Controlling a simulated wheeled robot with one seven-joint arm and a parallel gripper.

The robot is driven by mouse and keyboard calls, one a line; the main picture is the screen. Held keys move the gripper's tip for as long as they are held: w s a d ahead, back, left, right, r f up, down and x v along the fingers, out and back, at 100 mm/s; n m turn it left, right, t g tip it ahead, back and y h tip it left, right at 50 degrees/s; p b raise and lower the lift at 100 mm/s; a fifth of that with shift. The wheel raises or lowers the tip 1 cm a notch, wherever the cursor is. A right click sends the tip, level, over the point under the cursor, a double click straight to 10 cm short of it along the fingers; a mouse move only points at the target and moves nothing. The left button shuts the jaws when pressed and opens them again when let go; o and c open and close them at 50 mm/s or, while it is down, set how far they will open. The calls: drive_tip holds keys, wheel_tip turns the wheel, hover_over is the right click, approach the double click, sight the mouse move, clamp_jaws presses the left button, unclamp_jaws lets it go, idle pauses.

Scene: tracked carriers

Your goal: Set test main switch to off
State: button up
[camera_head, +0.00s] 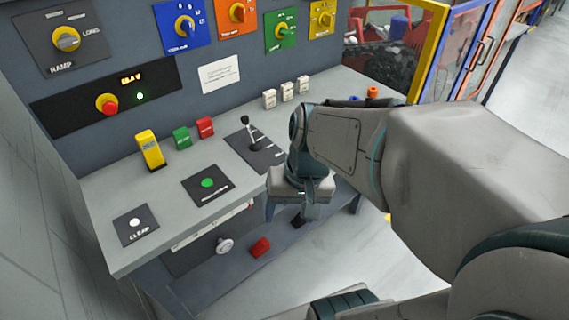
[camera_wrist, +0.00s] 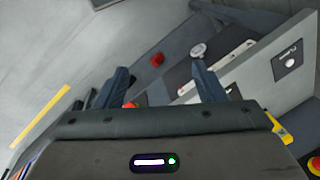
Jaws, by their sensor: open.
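My gripper (camera_head: 299,218) hangs in front of the console's front edge. In the wrist view its two fingers (camera_wrist: 163,85) stand apart with nothing held between them. The upright panel has rotary switches: a yellow knob on black marked RAMP and LONG (camera_head: 66,39), and knobs on blue (camera_head: 184,26), orange (camera_head: 237,11), green (camera_head: 282,29) and yellow (camera_head: 322,18) plates. Their small labels are too blurred to tell which is the test main switch. My gripper is well apart from all of them.
The console top (camera_head: 100,215) carries a black lever (camera_head: 251,140), a green button (camera_head: 207,183), a white button (camera_head: 134,222) and coloured blocks. A red emergency-style knob (camera_head: 107,103) sits on the panel. Below are a white knob (camera_head: 225,245) and red block (camera_head: 260,247). Open floor lies right.

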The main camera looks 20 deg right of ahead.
drive_tip(key=w+d+f+m+t+y+b, duration=0.2)
drive_tip(key=w+f+m+y+b, duration=0.2)
drive_tip(key=f+m+y, duration=0.3)
drive_tip(key=w+d+f+m+t+y+b, duration=0.1)
drive_tip(key=w+d+f+m+y+b, duration=0.15)
drive_tip(key=w+f+m+y, duration=0.4)
drive_tip(key=w+d+f+m+t+h+b, duration=0.2)
drive_tip(key=d+f+m+t+h+b, duration=0.3)
drive_tip(key=d+f+m+t+h, duration=0.7)
drive_tip(key=w+f+m+t+y, duration=0.1)
drive_tip(key=w+f+m, duration=0.3)
drive_tip(key=w, duration=0.8)
drive_tip(key=shift+w+d+f+y, duration=0.15)
drive_tip(key=shift+f+y, duration=0.7)
drive_tip(key=shift+f, duration=0.05)
drive_tip(key=c, duration=1)
